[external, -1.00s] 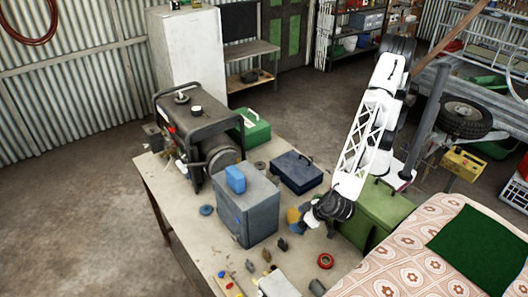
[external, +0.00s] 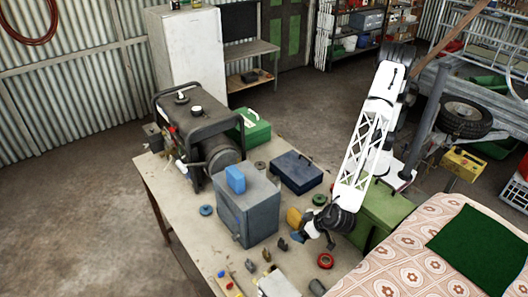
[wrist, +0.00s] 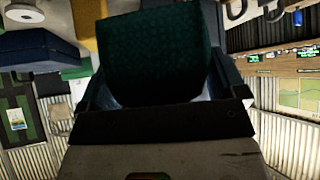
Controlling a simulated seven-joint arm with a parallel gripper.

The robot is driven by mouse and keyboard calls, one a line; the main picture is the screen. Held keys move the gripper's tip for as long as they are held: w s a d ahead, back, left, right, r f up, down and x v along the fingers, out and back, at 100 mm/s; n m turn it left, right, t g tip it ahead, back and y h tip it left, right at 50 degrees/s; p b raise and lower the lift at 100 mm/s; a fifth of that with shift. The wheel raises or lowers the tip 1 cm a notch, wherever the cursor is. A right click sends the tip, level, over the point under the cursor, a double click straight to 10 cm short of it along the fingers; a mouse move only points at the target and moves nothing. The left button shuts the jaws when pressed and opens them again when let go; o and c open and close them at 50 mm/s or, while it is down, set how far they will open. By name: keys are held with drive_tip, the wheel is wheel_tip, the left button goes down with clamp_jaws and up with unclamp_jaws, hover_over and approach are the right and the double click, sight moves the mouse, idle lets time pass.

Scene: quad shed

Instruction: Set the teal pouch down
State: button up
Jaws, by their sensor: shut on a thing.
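The teal pouch (wrist: 155,55) fills the middle of the wrist view as a dark green-teal, finely patterned block. My gripper (external: 320,232) is shut on it, with a jaw at each side of it in the wrist view. In the external view my gripper is low over the right part of the workbench (external: 213,236), and I cannot make out the pouch clearly there. I cannot tell whether the pouch touches the bench.
A yellow object (external: 293,217), a green roll (external: 319,199) and a red tape roll (external: 325,261) are close to my gripper. A grey box (external: 247,215) and a dark blue case (external: 297,172) stand left.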

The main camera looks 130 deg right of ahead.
drive_tip(key=shift+f, duration=2.35)
drive_tip(key=shift+f, duration=1.85)
drive_tip(key=shift+f, duration=0.1)
drive_tip(key=o, duration=0.7)
drive_tip(key=shift+v, duration=6.05)
